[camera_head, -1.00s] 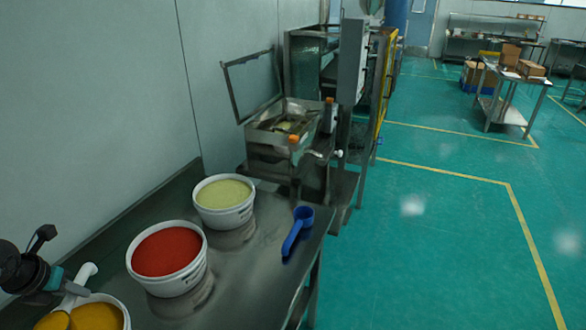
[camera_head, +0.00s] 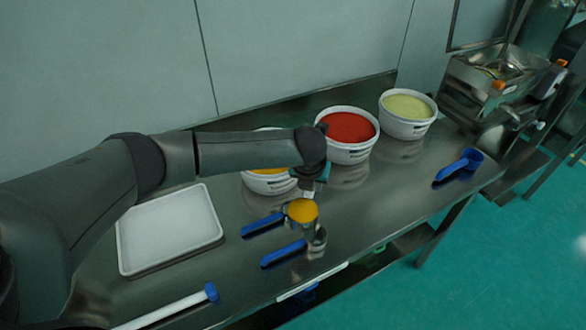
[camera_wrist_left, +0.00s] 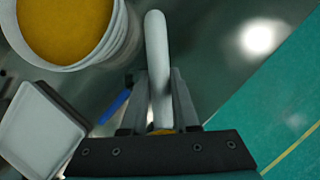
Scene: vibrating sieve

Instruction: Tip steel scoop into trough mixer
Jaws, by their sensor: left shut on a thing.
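My left gripper (camera_head: 312,188) is shut on the pale handle of a scoop (camera_head: 302,211), whose bowl is full of yellow powder. It holds the scoop over the bench, with the powder facing up. In the left wrist view the pale handle (camera_wrist_left: 158,40) runs between the fingers (camera_wrist_left: 158,80), and a little yellow shows below. My right gripper is out of view.
Tubs of yellow (camera_head: 270,186), red (camera_head: 348,155) and pale green (camera_head: 408,128) powder line the bench's back. Blue-handled scoops (camera_head: 284,253) lie below the held scoop; another blue scoop (camera_head: 460,165) lies right. A white tray (camera_head: 170,268) is at left. The wall is close behind.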

